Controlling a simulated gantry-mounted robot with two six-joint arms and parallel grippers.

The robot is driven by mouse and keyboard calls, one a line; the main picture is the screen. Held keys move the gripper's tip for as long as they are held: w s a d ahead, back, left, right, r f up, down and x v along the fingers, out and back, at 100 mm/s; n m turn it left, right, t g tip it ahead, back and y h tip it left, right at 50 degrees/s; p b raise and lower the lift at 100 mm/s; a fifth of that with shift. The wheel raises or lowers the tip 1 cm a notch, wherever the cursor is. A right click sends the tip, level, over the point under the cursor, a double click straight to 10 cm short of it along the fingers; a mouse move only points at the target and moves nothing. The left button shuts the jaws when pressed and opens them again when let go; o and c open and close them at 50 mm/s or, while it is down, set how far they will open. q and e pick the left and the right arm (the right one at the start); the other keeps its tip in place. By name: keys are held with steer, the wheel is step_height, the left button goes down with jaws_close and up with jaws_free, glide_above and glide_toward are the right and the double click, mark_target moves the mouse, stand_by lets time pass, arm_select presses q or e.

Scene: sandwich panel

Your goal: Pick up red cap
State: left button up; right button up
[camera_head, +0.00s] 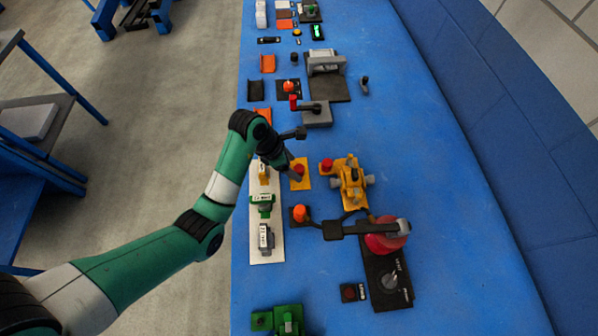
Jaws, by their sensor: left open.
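A small red cap (299,168) sits on a yellow square plate (304,184) on the blue panel, near the middle of the view. My left gripper (293,174) is right at this cap, and its dark fingers partly cover the cap and plate. It is open; whether a finger touches the cap is too small to tell. A second red cap-like part (327,165) is to the right, beside a yellow valve-like part (351,182). My right gripper is not in view.
A white strip (258,225) with green and grey modules is left of the cap. An orange knob (300,213) is below it. A black bar (350,229) leads to a large red part (385,241) on a black plate. The panel's right side is clear.

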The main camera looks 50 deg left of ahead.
arm_select(q)
steer(key=x, duration=0.2)
steer(key=shift+f+b, duration=0.3)
steer(key=shift+f, duration=0.05)
steer(key=shift+r, duration=0.1)
jaws_close()
steer(key=shift+r, duration=0.15)
